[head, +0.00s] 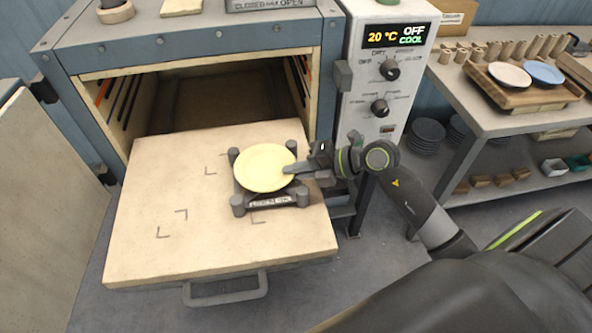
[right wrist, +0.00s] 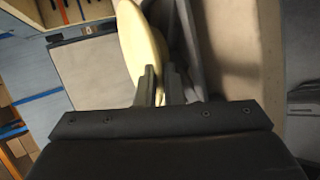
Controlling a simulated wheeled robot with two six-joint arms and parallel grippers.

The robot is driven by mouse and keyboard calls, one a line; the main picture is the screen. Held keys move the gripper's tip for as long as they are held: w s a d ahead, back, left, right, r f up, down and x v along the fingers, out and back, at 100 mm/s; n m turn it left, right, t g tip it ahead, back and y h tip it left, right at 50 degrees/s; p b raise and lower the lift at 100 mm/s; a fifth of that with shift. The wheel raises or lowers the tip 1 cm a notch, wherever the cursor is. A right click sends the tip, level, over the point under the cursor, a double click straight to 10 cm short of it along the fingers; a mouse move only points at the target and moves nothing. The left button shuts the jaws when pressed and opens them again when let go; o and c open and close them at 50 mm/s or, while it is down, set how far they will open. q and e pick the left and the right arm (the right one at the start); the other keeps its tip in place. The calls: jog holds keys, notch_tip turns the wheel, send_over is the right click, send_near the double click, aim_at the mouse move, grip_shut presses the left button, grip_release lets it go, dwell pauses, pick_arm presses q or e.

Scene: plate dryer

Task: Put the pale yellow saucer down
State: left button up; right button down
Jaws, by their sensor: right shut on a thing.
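The pale yellow saucer (head: 264,167) lies about level over a dark rack with corner posts (head: 238,203) on the pulled-out shelf. My right gripper (head: 290,170) comes in from the right and is shut on the saucer's right edge. In the right wrist view the saucer (right wrist: 143,45) shows nearly edge-on between the fingers (right wrist: 158,88). Whether the saucer touches the rack is hard to tell. My left gripper is not in view.
The pale shelf (head: 150,245) has free room left of the rack, with corner marks drawn on it. The dryer (head: 200,40) stands open behind. A control panel (head: 385,80) reads 20 °C, OFF, COOL. A side table (head: 470,120) at right holds a wooden tray with a pinkish and a blue saucer.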

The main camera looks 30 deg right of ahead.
jog(key=shift+f, duration=0.15)
jog(key=c, duration=1.5)
grip_release()
jog(key=shift+c, duration=0.2)
jog(key=shift+s+d+r, duration=0.1)
jog(key=shift+r, duration=0.15)
jog(key=v, duration=1.1)
jog(key=shift+s+d+r, duration=0.2)
jog(key=shift+s, duration=0.05)
